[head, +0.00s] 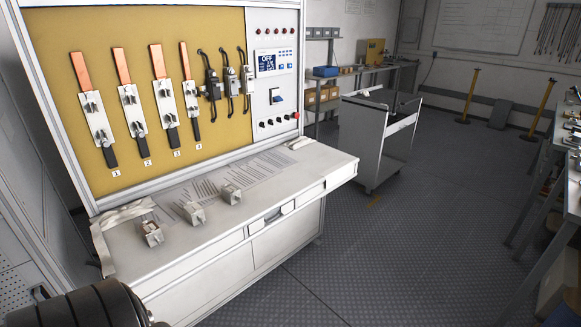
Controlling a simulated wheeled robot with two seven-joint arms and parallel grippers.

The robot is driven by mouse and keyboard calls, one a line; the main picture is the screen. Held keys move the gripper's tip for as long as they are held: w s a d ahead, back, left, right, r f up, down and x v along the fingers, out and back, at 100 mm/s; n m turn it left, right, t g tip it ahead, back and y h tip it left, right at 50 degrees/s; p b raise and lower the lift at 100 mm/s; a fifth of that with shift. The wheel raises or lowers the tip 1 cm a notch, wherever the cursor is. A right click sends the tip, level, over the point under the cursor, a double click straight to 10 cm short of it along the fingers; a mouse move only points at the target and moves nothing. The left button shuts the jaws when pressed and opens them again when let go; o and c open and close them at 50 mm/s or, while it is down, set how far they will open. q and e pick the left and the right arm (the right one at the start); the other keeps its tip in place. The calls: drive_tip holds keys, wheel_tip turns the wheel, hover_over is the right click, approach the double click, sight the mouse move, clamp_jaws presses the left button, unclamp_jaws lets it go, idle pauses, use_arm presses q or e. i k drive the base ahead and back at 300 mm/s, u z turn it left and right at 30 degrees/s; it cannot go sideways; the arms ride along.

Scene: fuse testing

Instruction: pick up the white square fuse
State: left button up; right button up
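Three small pale fuse-like blocks sit in a slanting row on the white bench top in the head view. The left block (152,233) has a brownish part in it. The middle block (195,213) and the right block (231,194) look white-grey and squarish. They are too small to tell surely which is the white square fuse. The blocks stand apart from each other, and nothing holds them. A dark, rounded part of my own arm shows at the lower left corner, apart from the blocks. Neither gripper's fingers are in view.
The bench top (270,227) is clear in front of the blocks. A yellow panel (140,35) with several switches rises behind, beside a grey control panel (273,22). A pale strip (126,214) lies at the bench's left end. A cart (365,140) stands right, beyond open floor.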

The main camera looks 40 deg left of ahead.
sight(194, 213)
drive_tip(key=u, duration=0.15)
drive_tip(key=i, duration=1.6)
drive_tip(key=u, duration=1.25)
drive_tip(key=i, duration=1)
drive_tip(key=u, duration=1.15)
drive_tip(key=i, duration=0.25)
drive_tip(key=u, duration=0.2)
